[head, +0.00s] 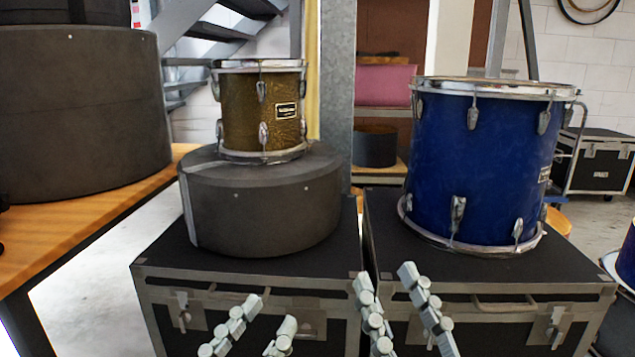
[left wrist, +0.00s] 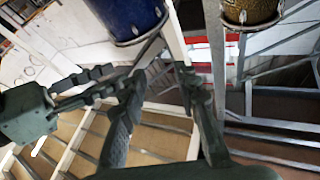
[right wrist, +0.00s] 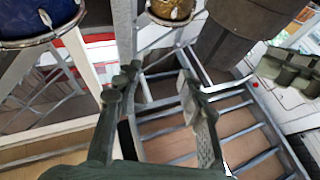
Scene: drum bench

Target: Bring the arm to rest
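My left gripper (head: 268,315) is at the bottom of the head view, in front of the left black case. Its two fingers stand apart with nothing between them, and the gap also shows in the left wrist view (left wrist: 160,73). My right gripper (head: 385,277) is in front of the gap between the two cases and the right case's left part. Its fingers are apart and empty, also in the right wrist view (right wrist: 157,72). Neither gripper appears to touch a drum or a case. The arms behind the fingers are out of the head view.
A gold drum (head: 262,110) sits on a round grey case (head: 262,208) on the left black case (head: 155,262). A blue drum (head: 482,165) stands on the right black case (head: 560,272). A large round case (head: 80,115) stands on a wooden bench (head: 60,235) at left.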

